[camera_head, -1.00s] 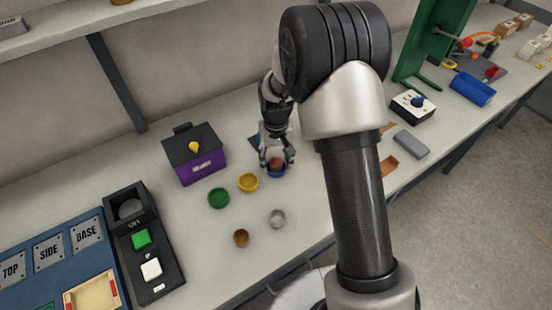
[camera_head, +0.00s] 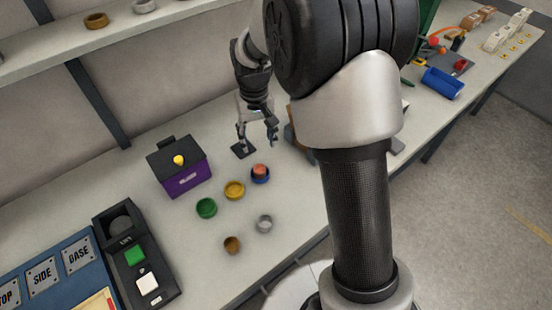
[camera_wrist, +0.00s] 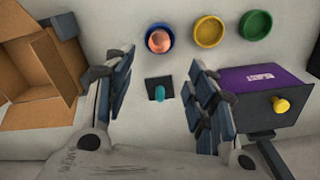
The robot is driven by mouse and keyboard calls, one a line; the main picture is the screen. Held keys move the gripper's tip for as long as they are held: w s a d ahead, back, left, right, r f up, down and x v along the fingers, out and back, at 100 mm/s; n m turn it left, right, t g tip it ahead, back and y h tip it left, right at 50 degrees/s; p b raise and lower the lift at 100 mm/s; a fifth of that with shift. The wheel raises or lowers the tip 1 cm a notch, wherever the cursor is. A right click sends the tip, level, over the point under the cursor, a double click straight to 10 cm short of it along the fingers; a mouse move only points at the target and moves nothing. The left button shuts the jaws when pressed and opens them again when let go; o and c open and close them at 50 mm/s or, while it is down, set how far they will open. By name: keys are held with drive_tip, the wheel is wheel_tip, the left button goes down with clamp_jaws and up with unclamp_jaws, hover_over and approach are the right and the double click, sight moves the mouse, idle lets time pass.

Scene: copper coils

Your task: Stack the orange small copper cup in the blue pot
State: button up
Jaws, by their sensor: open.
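The orange small copper cup (camera_head: 260,169) sits inside the blue pot (camera_head: 261,179) on the table. In the wrist view the copper cup (camera_wrist: 159,41) shows within the rim of the blue pot (camera_wrist: 147,32), near the top. My gripper (camera_head: 257,143) is open and empty, above the table, up and to the left of the pot in the head view. In the wrist view its fingers (camera_wrist: 162,90) are spread wide, with a small dark square plate bearing a teal peg (camera_wrist: 160,92) showing between them.
A yellow pot (camera_head: 234,190), a green pot (camera_head: 206,208), a grey cup (camera_head: 264,224) and a brown cup (camera_head: 232,245) stand nearby. A purple box (camera_head: 187,180) with a yellow knob is at left. An open cardboard box (camera_wrist: 40,70) shows in the wrist view.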

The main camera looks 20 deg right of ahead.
drive_tip(key=s+r+t, duration=0.3)
drive_tip(key=s+r, duration=1.3)
drive_tip(key=s, duration=0.2)
drive_tip(key=s+t, duration=0.1)
drive_tip(key=s, duration=0.8)
drive_tip(key=shift+f+n, duration=0.4)
drive_tip(key=shift+f, duration=0.05)
